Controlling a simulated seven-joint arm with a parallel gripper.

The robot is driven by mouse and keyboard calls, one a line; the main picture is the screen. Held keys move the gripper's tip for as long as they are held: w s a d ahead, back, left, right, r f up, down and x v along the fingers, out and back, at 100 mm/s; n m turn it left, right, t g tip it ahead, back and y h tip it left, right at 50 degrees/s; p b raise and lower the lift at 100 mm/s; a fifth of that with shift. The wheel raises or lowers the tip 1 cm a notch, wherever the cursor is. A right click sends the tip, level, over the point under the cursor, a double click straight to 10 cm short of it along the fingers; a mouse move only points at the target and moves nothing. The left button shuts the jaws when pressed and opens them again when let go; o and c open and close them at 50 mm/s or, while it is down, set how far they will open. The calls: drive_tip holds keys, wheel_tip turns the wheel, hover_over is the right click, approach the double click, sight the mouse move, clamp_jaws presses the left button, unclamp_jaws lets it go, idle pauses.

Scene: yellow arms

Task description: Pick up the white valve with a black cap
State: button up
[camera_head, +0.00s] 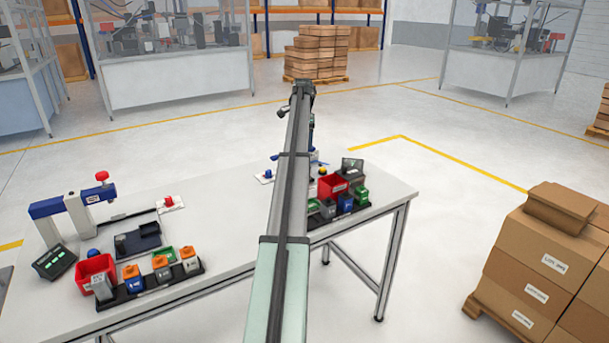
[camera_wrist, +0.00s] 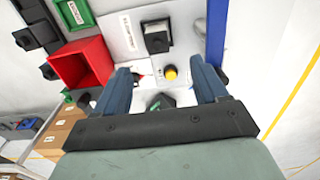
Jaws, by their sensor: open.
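My gripper (camera_wrist: 160,68) is open in the wrist view, with two blue fingers apart and nothing clearly held between them. A piece with a dark square top and pale base (camera_wrist: 157,38) lies beyond the fingertips, on or beside a white panel; I cannot tell whether it is the white valve with a black cap. A small dark-and-white shape (camera_wrist: 160,101) shows between the fingers, too small to name. In the head view my arm crosses the middle and covers part of the table, and the fingers cannot be made out.
A red bin (camera_wrist: 80,63) stands left of the fingers, and a blue post (camera_wrist: 216,32) is on the right. A yellow knob (camera_wrist: 170,72) sits between the fingers in view. In the head view, the table (camera_head: 222,205) bears another red bin (camera_head: 95,268) and several coloured-cap pieces (camera_head: 162,267).

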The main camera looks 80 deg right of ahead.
drive_tip(key=f, duration=1.3)
drive_tip(key=shift+s+f, duration=0.3)
drive_tip(key=shift+f, duration=0.1)
drive_tip(key=shift+c, duration=0.2)
